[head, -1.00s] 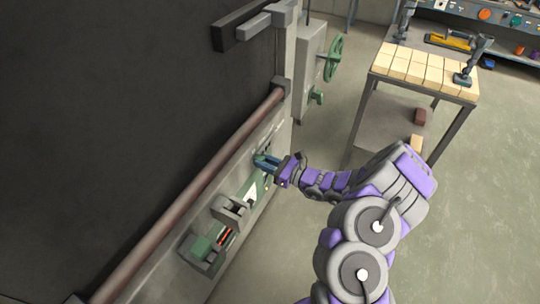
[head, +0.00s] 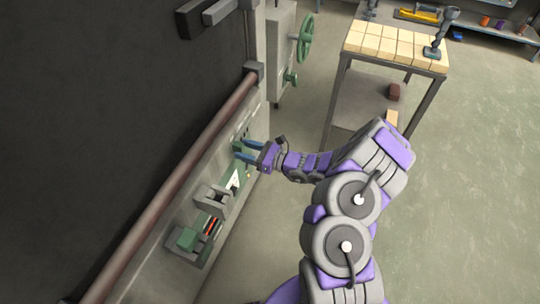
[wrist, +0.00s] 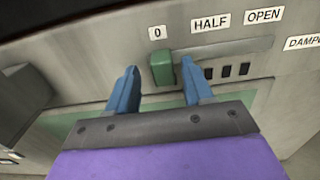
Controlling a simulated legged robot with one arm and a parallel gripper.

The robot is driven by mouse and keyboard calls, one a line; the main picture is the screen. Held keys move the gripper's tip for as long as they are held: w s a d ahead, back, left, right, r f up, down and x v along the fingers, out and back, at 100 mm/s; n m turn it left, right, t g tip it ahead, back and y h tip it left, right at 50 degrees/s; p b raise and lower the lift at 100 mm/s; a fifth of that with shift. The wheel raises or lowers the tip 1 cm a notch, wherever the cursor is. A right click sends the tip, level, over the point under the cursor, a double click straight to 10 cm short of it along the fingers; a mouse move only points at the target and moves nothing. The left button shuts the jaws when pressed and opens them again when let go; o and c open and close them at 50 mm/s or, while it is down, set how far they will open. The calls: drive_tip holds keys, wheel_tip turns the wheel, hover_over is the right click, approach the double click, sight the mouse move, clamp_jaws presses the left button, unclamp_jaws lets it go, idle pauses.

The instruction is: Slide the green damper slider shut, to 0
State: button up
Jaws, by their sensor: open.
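The green damper slider (wrist: 162,69) is a small upright block at the left end of its slot (wrist: 225,48), just below and slightly right of the "0" label (wrist: 157,32). The "HALF" (wrist: 210,21) and "OPEN" (wrist: 264,16) labels lie to its right. My gripper (wrist: 159,66) is open, with one blue finger on each side of the slider in the picture. A gap shows on the left; the right finger looks close to it, and contact is unclear. In the head view my gripper (head: 239,150) is at the panel, and the slider is too small to make out.
A table with pale bricks (head: 395,44) stands at back right. The floor right of my arm is clear.

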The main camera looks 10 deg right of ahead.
drive_tip(key=p+v, duration=0.3)
drive_tip(key=v, duration=1.3)
drive_tip(key=shift+d+p, duration=0.2)
drive_tip(key=shift+p, duration=0.1)
drive_tip(key=s+a+r+n+g+h, duration=0.1)
drive_tip(key=s+a+r+n+g, duration=0.6)
drive_tip(key=a+r+n, duration=0.15)
drive_tip(key=s+a+r+n+g, duration=0.6)
drive_tip(key=a+r+n+g, duration=0.15)
drive_tip(key=a+r, duration=0.2)
drive_tip(key=s+d+r+n+h, duration=0.2)
drive_tip(key=s+n+h, duration=0.45)
drive_tip(key=s, duration=0.55)
drive_tip(key=s+d+r+n+t+h, duration=0.2)
drive_tip(key=s+d+h, duration=0.5)
drive_tip(key=d, duration=0.2)
drive_tip(key=shift+s+r+n, duration=0.3)
drive_tip(key=shift+n, duration=0.05)
